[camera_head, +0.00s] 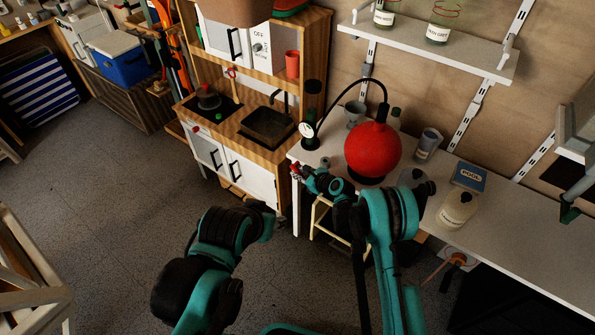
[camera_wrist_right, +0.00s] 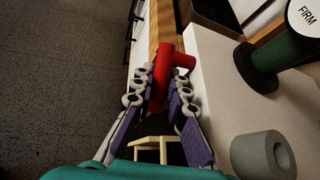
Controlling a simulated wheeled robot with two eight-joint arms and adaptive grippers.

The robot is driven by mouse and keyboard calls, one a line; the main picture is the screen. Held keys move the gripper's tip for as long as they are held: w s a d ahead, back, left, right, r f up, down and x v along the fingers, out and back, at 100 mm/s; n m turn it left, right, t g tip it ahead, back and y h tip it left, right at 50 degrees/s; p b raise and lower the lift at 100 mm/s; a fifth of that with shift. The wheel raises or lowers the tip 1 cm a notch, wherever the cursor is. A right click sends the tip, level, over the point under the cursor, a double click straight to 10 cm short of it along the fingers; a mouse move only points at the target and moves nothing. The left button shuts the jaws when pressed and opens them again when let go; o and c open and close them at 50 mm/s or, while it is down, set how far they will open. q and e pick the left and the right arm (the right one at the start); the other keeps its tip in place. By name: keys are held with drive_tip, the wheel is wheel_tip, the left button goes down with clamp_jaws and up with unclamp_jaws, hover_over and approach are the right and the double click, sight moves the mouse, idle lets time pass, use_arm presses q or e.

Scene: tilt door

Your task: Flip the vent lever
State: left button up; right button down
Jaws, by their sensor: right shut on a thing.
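A red T-shaped piece (camera_wrist_right: 162,62), which looks like the lever, lies between the fingertips of my right gripper (camera_wrist_right: 164,88) in the wrist view. The fingers are closed on both sides of it, beside the edge of the white worktop. In the head view my right gripper (camera_head: 303,173) is at the worktop's left end, with a small bit of red (camera_head: 295,169) at its tip. What the red piece is fixed to is hidden. My left gripper (camera_head: 266,216) is low, in front of the toy kitchen; its fingers are not clear.
The white worktop (camera_head: 520,225) holds a round red vessel (camera_head: 372,148), a cream bottle (camera_head: 457,209) and a blue box (camera_head: 469,176). A wooden toy kitchen (camera_head: 240,125) stands to the left. A pale stool (camera_head: 327,225) is under the worktop. Floor at left is clear.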

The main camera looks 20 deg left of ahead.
drive_tip(key=h, duration=0.1)
drive_tip(key=r+g+h+p, duration=0.1)
drive_tip(key=h, duration=0.1)
drive_tip(key=shift+d+r+n, duration=0.1)
drive_tip(key=shift+d+n, duration=0.05)
drive_tip(key=shift+n, duration=0.15)
drive_tip(key=shift+r+g+h+p, duration=0.25)
drive_tip(key=shift+g+h+p, duration=0.45)
drive_tip(key=shift+h, duration=0.7)
drive_tip(key=shift+d, duration=0.1)
drive_tip(key=c, duration=1.8)
unclamp_jaws()
drive_tip(key=shift+o, duration=0.2)
drive_tip(key=v, duration=1.2)
drive_tip(key=shift+r, duration=0.1)
